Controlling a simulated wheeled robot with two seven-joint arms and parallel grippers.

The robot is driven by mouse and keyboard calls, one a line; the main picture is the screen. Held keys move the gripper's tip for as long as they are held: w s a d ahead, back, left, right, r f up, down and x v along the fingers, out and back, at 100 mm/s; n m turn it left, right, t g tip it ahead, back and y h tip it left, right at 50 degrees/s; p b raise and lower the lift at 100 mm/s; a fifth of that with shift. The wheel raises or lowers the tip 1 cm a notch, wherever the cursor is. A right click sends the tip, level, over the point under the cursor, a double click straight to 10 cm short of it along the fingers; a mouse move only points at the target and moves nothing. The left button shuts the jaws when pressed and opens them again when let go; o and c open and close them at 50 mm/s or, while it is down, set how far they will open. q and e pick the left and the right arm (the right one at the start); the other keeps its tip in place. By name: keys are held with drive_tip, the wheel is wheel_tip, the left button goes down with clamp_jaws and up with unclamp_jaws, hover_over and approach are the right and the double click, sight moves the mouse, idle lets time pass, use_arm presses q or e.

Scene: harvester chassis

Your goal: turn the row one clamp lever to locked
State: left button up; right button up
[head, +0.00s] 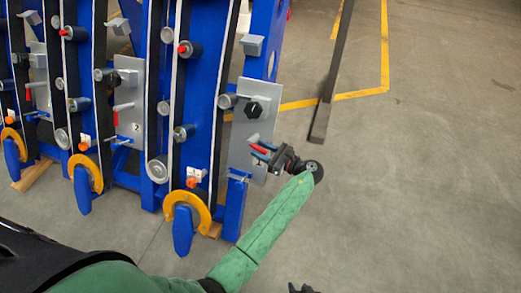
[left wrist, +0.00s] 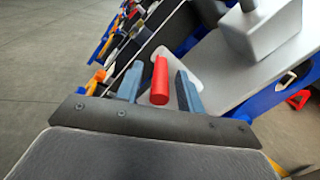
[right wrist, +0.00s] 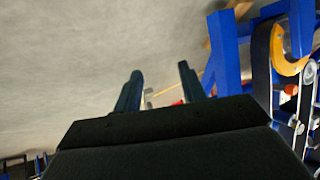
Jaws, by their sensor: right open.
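The row one clamp lever has a red handle (head: 257,149) low on the grey panel marked 1 (head: 240,138), at the right end of the blue frame. My left gripper (head: 264,153) is open around the lever. In the left wrist view the upright red handle (left wrist: 160,82) stands between the two blue-grey fingers (left wrist: 158,92), with a narrow gap on each side. The lever's base is partly hidden by the gripper. My right gripper (right wrist: 158,92) is open and empty in the right wrist view. Only a dark bit of it (head: 302,288) shows at the head view's bottom edge.
A black knob (head: 254,107) sits above the lever on the same panel. To the left is the row two panel (head: 131,80) with its own red lever (head: 122,106). A dark post (head: 330,90) stands right of the frame.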

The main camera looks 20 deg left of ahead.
use_arm(q)
clamp_jaws()
use_arm(e)
drive_tip(key=shift+s, duration=0.1)
